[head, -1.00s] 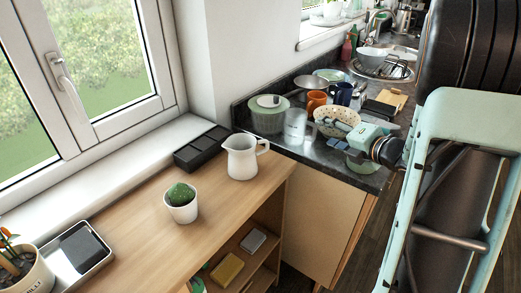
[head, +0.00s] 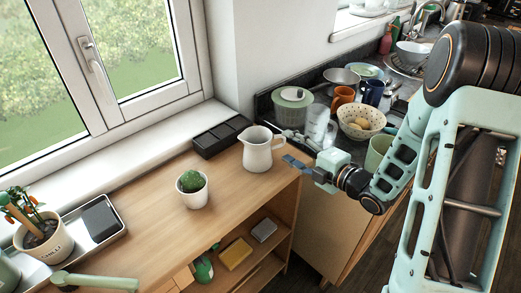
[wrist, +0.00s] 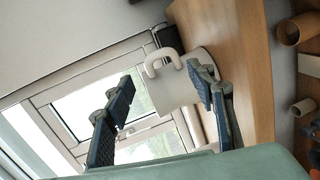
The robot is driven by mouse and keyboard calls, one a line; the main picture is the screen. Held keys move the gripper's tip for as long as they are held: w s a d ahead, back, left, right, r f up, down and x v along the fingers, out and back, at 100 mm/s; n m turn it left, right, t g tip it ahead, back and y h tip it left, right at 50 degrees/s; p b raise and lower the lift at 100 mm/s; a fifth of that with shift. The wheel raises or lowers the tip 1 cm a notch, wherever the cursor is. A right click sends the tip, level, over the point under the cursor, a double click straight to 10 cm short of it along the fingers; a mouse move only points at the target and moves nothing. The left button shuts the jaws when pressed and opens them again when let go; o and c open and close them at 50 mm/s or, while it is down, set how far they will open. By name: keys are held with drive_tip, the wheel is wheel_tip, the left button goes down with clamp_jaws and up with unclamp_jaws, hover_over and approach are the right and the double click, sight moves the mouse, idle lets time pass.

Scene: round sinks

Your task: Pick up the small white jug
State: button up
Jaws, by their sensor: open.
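Nothing is held. A gap to the jug seems to remain, but I cannot tell its exact size.
A potted cactus (head: 193,190) stands left of the jug, and a black divided tray (head: 222,136) lies behind it. A polka-dot bowl (head: 360,119), mugs and a clear pitcher (head: 318,122) crowd the dark worktop at right.

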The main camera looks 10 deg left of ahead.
sight(256, 140)
drive_tip(key=shift+w+d+p+x, duration=0.1)
drive_tip(key=shift+p+x, duration=0.35)
drive_tip(key=shift+x, duration=0.95)
drive_tip(key=shift+w+d+p+x, duration=0.15)
drive_tip(key=shift+p+x, duration=0.25)
drive_tip(key=shift+x, duration=0.95)
drive_tip(key=shift+f, duration=0.1)
clamp_jaws()
drive_tip(key=shift+r, duration=0.3)
